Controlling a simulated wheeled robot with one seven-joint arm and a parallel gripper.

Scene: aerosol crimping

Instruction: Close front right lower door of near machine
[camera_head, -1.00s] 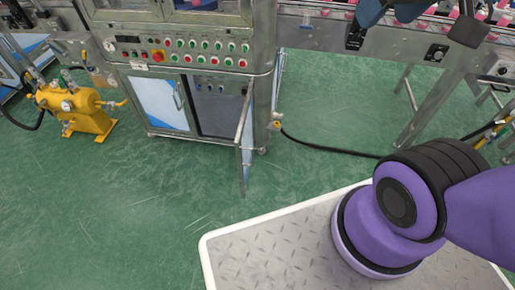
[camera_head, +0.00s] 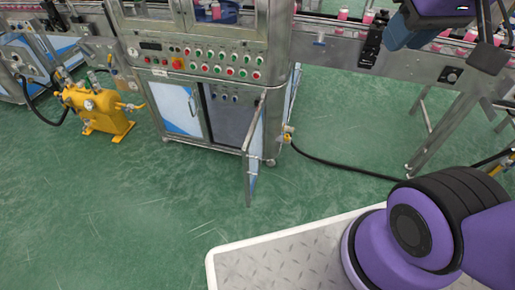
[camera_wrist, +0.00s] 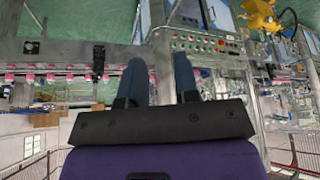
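The near machine (camera_head: 215,80) is a steel cabinet with a sloped button panel, at the upper middle of the head view. Its front right lower door (camera_head: 253,150) stands swung out toward me, seen almost edge-on, and the dark compartment (camera_head: 228,112) behind it shows. The left lower door (camera_head: 178,108), blue and white, is shut. My gripper (camera_wrist: 160,75) shows in the wrist view with its two blue fingers apart and nothing between them. It is well away from the door; the button panel also shows in the wrist view (camera_wrist: 205,42), right of the fingers.
A yellow tank unit (camera_head: 100,110) stands left of the machine. A conveyor (camera_head: 400,55) with red-and-white items runs behind at right. A black hose (camera_head: 345,168) crosses the floor right of the door. The green floor (camera_head: 140,215) before the machine is clear.

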